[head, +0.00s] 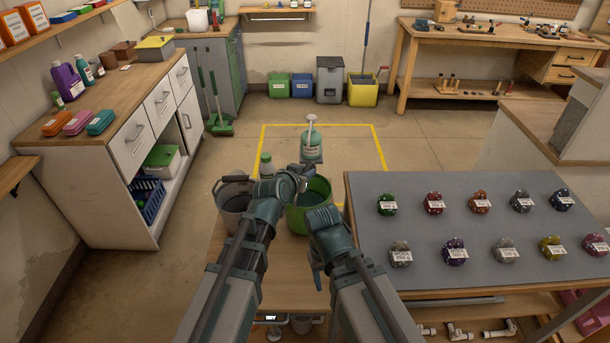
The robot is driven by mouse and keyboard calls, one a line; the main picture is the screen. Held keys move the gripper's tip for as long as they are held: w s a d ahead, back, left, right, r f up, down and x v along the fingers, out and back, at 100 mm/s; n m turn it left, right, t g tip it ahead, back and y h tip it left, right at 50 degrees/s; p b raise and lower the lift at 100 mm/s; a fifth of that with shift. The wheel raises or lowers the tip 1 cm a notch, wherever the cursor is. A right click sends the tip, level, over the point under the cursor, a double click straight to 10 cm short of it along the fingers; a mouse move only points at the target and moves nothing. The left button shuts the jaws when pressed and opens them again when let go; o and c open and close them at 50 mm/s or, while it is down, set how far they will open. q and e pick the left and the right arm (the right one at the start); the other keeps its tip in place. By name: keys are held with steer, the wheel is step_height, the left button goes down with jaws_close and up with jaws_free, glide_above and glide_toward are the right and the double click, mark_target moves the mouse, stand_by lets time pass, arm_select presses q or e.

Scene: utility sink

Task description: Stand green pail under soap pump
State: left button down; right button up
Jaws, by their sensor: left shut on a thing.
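The green pail (319,191) stands upright at the middle of the small wooden table, its front right partly covered by my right arm. My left gripper (302,180) is at the pail's left rim and shut on it; the fingertips are small and partly hidden by the wrist. The soap pump (311,146), a green bottle with a white pump head, stands just behind the pail. My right gripper (317,272) points down in front of the pail, and its fingers are too hidden to tell their state.
Open floor inside a yellow outline (375,150) lies beyond.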

arm_select(q)
step_height(320, 180, down, 2)
steer(key=shift+s+b, duration=0.15)
steer(key=shift+b, duration=0.65)
steer(key=shift+f+b, duration=0.3)
steer(key=shift+f, duration=0.05)
arm_select(e)
steer(key=f, duration=0.2)
steer(key=shift+d+f, duration=0.2)
steer(key=shift+f, duration=0.2)
arm_select(q)
steer(key=shift+f, duration=0.2)
arm_select(e)
steer(key=shift+f, duration=0.15)
arm_select(q)
steer(key=c, duration=0.7)
jaws_free()
arm_select(e)
steer(key=shift+s, duration=0.1)
arm_select(q)
steer(key=shift+r, duration=0.2)
arm_select(e)
steer(key=shift+r, duration=0.2)
